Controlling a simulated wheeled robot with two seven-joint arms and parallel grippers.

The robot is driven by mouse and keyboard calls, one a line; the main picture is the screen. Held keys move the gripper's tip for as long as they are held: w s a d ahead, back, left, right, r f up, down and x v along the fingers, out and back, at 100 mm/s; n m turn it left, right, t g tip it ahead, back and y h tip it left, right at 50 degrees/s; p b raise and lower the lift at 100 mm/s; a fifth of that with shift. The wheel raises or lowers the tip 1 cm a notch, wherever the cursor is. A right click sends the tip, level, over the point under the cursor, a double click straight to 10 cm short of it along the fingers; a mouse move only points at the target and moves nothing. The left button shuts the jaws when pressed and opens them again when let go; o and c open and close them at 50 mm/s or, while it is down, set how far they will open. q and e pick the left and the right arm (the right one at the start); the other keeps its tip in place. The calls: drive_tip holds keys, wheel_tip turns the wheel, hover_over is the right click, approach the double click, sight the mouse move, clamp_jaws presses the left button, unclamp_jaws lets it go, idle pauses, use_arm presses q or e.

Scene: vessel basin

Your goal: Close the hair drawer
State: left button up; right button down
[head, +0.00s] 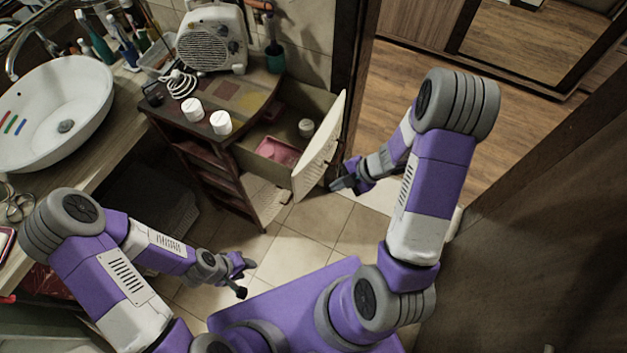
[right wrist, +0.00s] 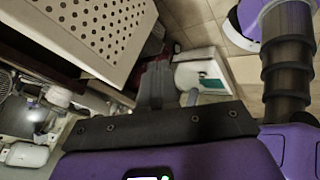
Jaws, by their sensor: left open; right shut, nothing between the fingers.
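The hair drawer is pulled out from the top of a dark wooden cabinet (head: 200,150). Its pale perforated front panel (head: 322,148) faces right and stands apart from the cabinet. Inside lie a pink item (head: 278,151) and a small pale jar (head: 306,128). My right gripper (head: 341,184) is shut and empty, beside the outer face of the front panel near its lower part. In the right wrist view the panel (right wrist: 85,38) fills the upper left, close to the fingers (right wrist: 156,88); I cannot tell whether they touch. My left gripper (head: 245,277) is open and empty above the floor.
A fan heater (head: 212,40), two white jars (head: 221,122) and a coiled white cable (head: 182,84) are on the cabinet top. A washbasin (head: 60,110) stands at left. A dark door frame (head: 355,70) rises behind the drawer. Tiled floor (head: 300,225) is clear below.

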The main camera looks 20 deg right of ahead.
drive_tip(key=b, duration=0.5)
approach(298, 191)
wheel_tip(298, 191, down, 4)
drive_tip(key=s, duration=0.3)
use_arm(q)
drive_tip(key=shift+f+p, duration=0.55)
drive_tip(key=shift+f, duration=1.5)
use_arm(e)
drive_tip(key=shift+w+a+f, duration=0.1)
drive_tip(key=shift+w+a, duration=0.3)
drive_tip(key=shift+w, duration=0.3)
drive_tip(key=shift+w+a, duration=0.4)
drive_tip(key=shift+w, duration=0.3)
drive_tip(key=shift+w+a+f, duration=0.1)
drive_tip(key=shift+w+a, duration=0.35)
drive_tip(key=shift+w, duration=0.3)
drive_tip(key=shift+r, duration=0.1)
